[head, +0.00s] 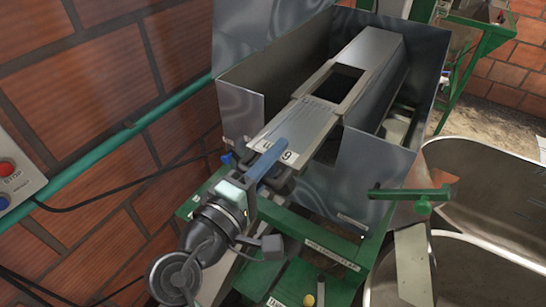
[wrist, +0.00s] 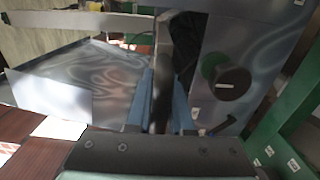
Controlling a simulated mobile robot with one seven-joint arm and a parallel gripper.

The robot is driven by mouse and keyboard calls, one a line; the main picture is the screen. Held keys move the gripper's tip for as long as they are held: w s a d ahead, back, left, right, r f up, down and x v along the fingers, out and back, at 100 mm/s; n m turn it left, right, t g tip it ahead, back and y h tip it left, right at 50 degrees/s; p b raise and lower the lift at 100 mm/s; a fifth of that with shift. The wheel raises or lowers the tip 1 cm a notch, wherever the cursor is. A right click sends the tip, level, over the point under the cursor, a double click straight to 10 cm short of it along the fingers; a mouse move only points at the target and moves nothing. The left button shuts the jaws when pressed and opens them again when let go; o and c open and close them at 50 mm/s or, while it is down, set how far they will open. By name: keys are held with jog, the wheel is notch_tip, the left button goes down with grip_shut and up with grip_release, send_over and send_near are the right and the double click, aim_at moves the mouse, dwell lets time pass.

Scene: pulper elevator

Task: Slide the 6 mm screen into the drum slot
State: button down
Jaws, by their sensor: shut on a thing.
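The 6 mm screen (head: 300,122) is a flat grey metal plate with a dark "6" on its near end. It lies lengthwise in line with the long metal drum cover (head: 374,55), and its far end meets or overlaps the cover by the dark window; how deep it sits in the slot I cannot tell. My gripper (head: 270,158) is at the screen's near end, shut on it. In the wrist view the blue fingers of my gripper (wrist: 162,108) close on a dark, narrow upright part; its shape is mostly hidden.
Sheet-metal housing walls (head: 375,165) stand around the drum. A green handle (head: 422,201) juts out at right above metal tanks (head: 490,200). A green frame (head: 320,243) runs below. A brick wall, a teal pipe (head: 120,135) and a red stop button (head: 6,168) are at left.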

aim_at(318, 110)
jog(key=shift+b+x, duration=0.75)
jog(key=shift+x, duration=7.05)
jog(key=c, duration=0.7)
grip_release()
jog(key=shift+f, duration=0.15)
jog(key=b+v, duration=0.4)
jog(key=v, duration=0.7)
jog(key=shift+s+a, duration=0.2)
jog(key=shift+s, duration=0.1)
jog(key=shift+s+a, duration=0.4)
jog(key=shift+s, duration=0.15)
